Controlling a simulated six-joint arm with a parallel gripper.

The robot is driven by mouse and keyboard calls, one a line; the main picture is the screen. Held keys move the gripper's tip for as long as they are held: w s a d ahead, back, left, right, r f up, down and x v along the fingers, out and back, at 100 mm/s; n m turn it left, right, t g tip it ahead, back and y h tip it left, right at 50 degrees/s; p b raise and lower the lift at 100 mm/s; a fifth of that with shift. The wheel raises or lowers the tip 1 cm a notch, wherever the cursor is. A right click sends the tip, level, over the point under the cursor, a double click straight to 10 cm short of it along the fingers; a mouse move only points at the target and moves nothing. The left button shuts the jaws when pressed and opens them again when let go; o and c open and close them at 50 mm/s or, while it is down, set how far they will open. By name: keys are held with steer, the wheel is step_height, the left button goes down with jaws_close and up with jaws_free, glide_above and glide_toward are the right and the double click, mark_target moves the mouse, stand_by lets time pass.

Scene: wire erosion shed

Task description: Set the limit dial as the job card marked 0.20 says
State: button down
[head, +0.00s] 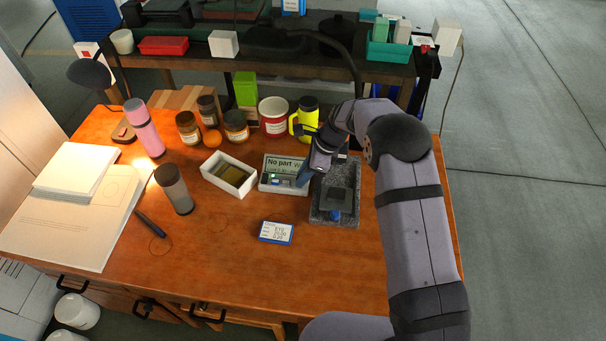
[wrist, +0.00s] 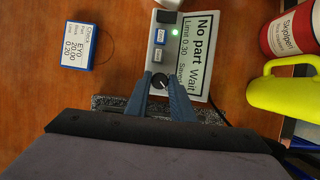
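The job card (wrist: 78,45) is white with a blue edge and lies flat on the table; it reads EYO, 20.00 and 0.20. In the head view the card (head: 276,232) lies in front of the gauge box. The gauge box (head: 268,187) is pale with a screen (wrist: 200,50) reading "No part", "Wait" and "Limit 0.30". The limit dial (wrist: 160,81) is a dark round knob with a white pointer mark. My gripper (wrist: 160,75) has one blue finger on each side of the dial; whether they touch it is unclear. In the head view my gripper (head: 306,178) is at the box's right end.
A dark stone plate with a black fixture (head: 335,197) stands right of the box. A white tray (head: 207,166) stands left.

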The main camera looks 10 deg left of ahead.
steer(key=shift+n, duration=0.3)
steer(key=n+g, duration=0.1)
steer(key=n, duration=0.1)
steer(key=n+b, duration=0.1)
steer(key=n, duration=0.1)
steer(key=shift+w+a+f+g, duration=0.1)
steer(key=shift+w+g, duration=0.1)
steer(key=shift+g, duration=0.2)
steer(key=shift+n+g+h+b, duration=0.6)
steer(key=shift+n+b, duration=0.05)
steer(key=shift+n, duration=1.35)
steer(key=c, duration=1.8)
jaws_free()
steer(key=shift+w+r, duration=0.1)
steer(key=shift+r, duration=0.15)
step_height(320, 180, up, 10)
steer(key=shift+f+b, duration=0.1)
steer(key=shift+b, duration=0.2)
